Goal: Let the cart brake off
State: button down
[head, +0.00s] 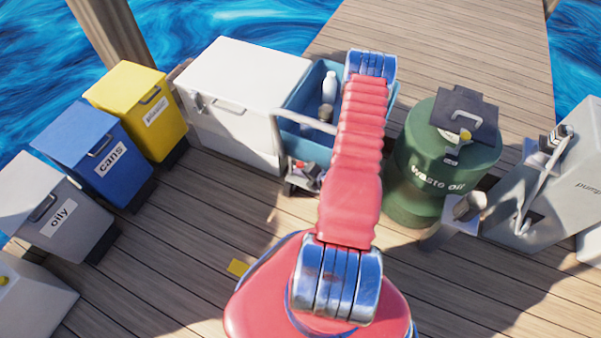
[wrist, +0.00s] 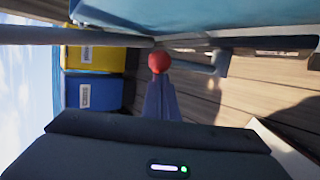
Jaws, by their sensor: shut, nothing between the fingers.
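The blue cart (head: 300,100) stands beyond my arm, with its pale handle at its left end. In the wrist view the cart's blue side (wrist: 220,15) runs along the top, and a grey bar (wrist: 70,37) crosses at the left. A red ball knob (wrist: 158,62) sits at the end of a short grey rod (wrist: 195,66) below the cart's edge. My gripper (wrist: 159,78) is shut and empty, its fingertips right at the knob; I cannot tell if they touch it. In the head view my arm covers part of the cart, and the lever is not clear there.
A green waste oil drum (head: 440,165) and a grey pump unit (head: 560,190) stand at right.

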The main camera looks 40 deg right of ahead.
jog(key=a+f, duration=0.2)
jog(key=a, duration=0.2)
jog(key=v, duration=1)
jog(key=shift+d, duration=0.25)
jog(key=shift+w, duration=0.1)
jog(key=shift+f, duration=0.1)
